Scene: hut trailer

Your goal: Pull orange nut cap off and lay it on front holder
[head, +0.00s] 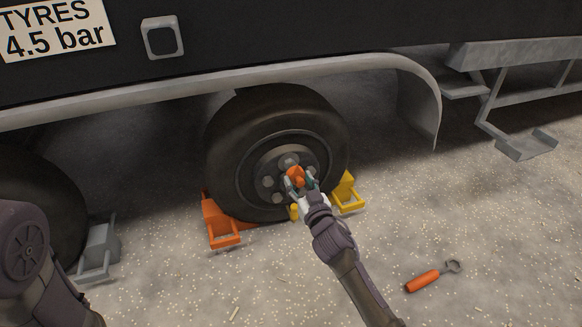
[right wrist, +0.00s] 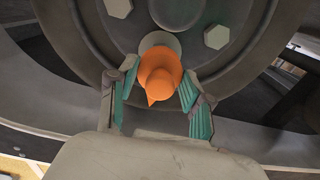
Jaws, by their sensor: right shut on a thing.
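The orange nut cap (head: 295,174) is at the hub of the wheel (head: 222,150), among its grey nuts. In the right wrist view the orange nut cap (right wrist: 160,74) has a pointed tab and sits in front of a round grey part of the hub. My right gripper (head: 299,181) is shut on the cap, with its teal finger pads on either side of it in the right wrist view (right wrist: 157,80). I cannot tell whether the cap still touches the nut behind it. No part is clearly recognisable as the front holder. My left gripper is out of view.
An orange chock (head: 217,222) and a yellow chock (head: 347,193) stand at the wheel's sides. A grey chock (head: 101,250) is by the left wheel (head: 38,195). An orange-handled tool (head: 424,281) lies on open gravel. A metal step (head: 527,145) hangs at right.

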